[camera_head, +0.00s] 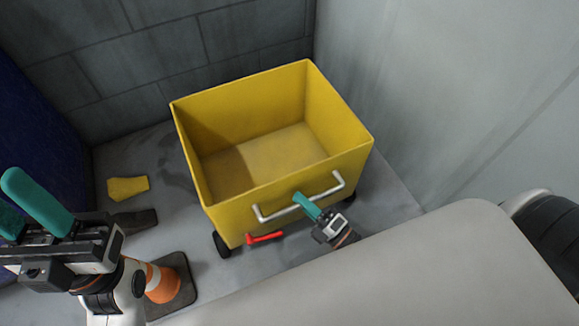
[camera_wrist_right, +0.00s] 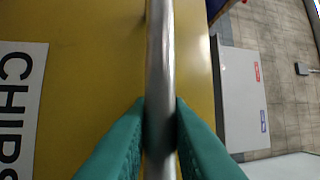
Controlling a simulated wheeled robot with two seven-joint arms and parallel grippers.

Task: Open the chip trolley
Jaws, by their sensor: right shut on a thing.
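The chip trolley (camera_head: 235,215) is an open-topped yellow bin on dark wheels, standing in the corner. Its inside looks empty. A silver bar handle (camera_head: 269,216) runs across its near face; the same handle (camera_wrist_right: 160,50) crosses the right wrist view, beside a white "CHIPS" label (camera_wrist_right: 18,105). My right gripper (camera_head: 307,204) is shut on the handle, with one teal finger on each side of the bar in the wrist view (camera_wrist_right: 160,125). My left gripper (camera_head: 28,212) is at the left, away from the trolley, with its teal fingers apart and empty.
A red lever (camera_head: 265,238) sits low on the trolley's near face. An orange and white cone (camera_head: 163,283) stands to the left of the trolley, near my left arm. A yellow piece (camera_head: 127,188) lies on the floor. Walls close in behind and at right.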

